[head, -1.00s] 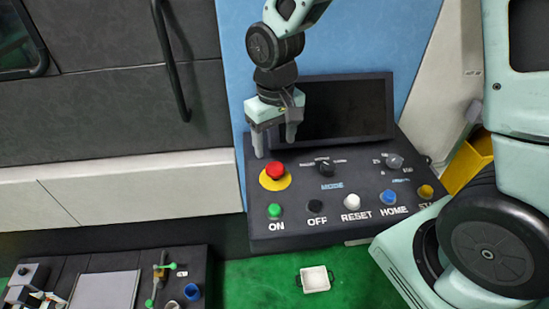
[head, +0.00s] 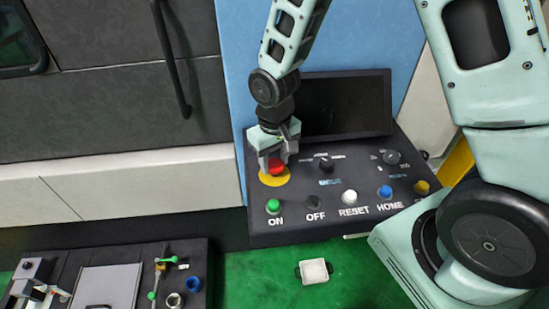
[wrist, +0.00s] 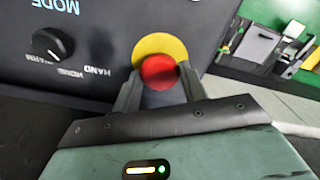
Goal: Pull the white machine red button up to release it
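The red button (head: 277,168) sits on a yellow disc (head: 274,181) at the upper left of the machine's dark control panel (head: 330,225). My gripper (head: 274,162) is lowered over the button from above, one finger on each side of it. In the wrist view the red button (wrist: 159,71) shows between the two fingertips, in front of the yellow disc (wrist: 160,43). The fingers of my gripper (wrist: 158,92) are spread about as wide as the button. Whether they touch its sides cannot be told.
A dark screen (head: 345,105) stands behind the panel. A green button (head: 273,206), a black OFF button (head: 314,202), a white RESET button (head: 349,197) and a blue HOME button (head: 385,192) line the front. A mode knob (wrist: 48,43) lies beside the disc.

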